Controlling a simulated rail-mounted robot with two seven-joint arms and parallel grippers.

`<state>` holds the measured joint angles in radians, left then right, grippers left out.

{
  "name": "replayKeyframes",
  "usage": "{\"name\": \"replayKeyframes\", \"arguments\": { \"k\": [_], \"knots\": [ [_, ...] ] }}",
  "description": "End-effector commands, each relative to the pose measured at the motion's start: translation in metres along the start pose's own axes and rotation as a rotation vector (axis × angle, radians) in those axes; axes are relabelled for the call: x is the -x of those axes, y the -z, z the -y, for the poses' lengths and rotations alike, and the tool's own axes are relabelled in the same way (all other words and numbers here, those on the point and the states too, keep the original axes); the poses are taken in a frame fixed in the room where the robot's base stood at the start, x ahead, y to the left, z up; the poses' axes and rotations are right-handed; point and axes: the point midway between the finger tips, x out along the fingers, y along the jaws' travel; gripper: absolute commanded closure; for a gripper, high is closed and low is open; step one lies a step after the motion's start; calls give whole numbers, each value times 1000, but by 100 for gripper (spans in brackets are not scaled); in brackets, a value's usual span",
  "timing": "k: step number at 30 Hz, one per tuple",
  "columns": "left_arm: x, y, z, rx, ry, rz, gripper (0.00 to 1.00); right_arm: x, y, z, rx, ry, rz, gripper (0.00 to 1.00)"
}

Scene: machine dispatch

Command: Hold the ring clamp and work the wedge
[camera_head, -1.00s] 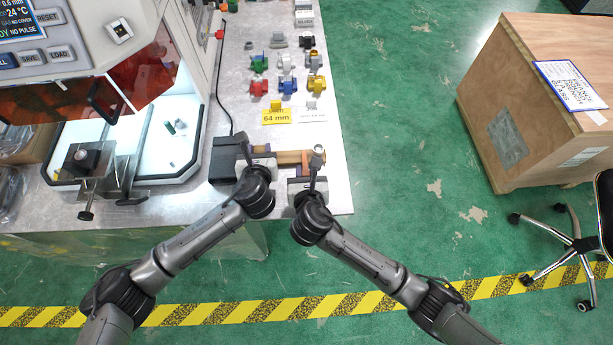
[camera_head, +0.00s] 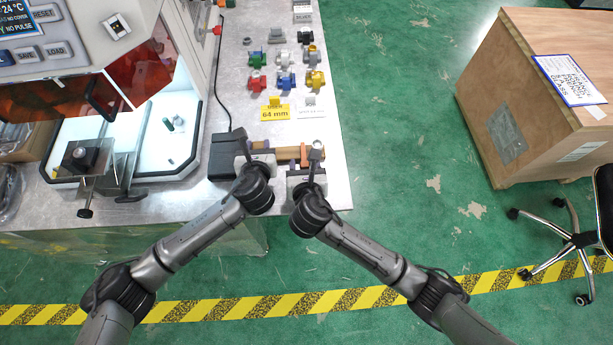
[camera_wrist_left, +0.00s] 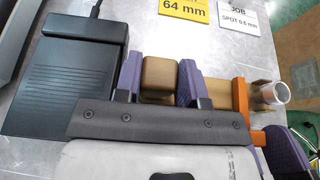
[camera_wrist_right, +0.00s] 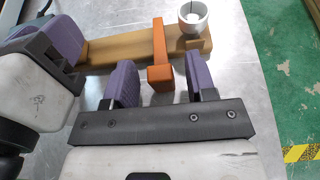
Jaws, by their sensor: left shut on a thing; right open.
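The ring clamp is a brown wooden bar (camera_head: 288,153) lying near the table's front edge; it also shows in the right wrist view (camera_wrist_right: 115,48). A silver ring (camera_wrist_right: 193,18) sits at its right end. The orange wedge (camera_wrist_right: 159,50) crosses the bar just left of the ring, its block end towards me. My left gripper (camera_wrist_left: 160,78) is shut on the bar's left part, purple fingers on either side. My right gripper (camera_wrist_right: 163,82) is open, with the wedge's block end between its fingers and visible gaps on both sides. In the head view, the wrists partly hide both grippers.
A black pedal-like box (camera_wrist_left: 65,90) with a cable is close left of my left gripper. A yellow 64 mm card (camera_head: 275,113) and a white job card (camera_head: 311,112) stand behind. Several coloured clamps (camera_head: 286,81) lie farther back. The table's right edge is near.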

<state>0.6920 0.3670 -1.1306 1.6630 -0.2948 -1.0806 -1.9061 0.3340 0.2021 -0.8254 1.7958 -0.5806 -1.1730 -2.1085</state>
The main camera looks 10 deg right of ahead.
Motion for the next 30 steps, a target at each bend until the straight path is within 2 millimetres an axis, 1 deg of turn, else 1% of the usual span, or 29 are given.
{"name": "replayKeyframes", "arguments": {
  "k": [9,15,18,22,30],
  "knots": [
    [0,0,0,0,-1,-1,94,56,1,0,-1,-3,0,49],
    [0,0,0,0,-1,-1,94,88,0,0,-1,-3,-1,49],
    [0,0,0,0,-1,-1,94,99,0,0,-1,-2,1,49],
    [0,0,0,0,0,-1,94,108,0,0,0,-1,0,49],
    [0,0,0,0,0,-1,94,113,0,0,1,0,0,49]
  ]
}}
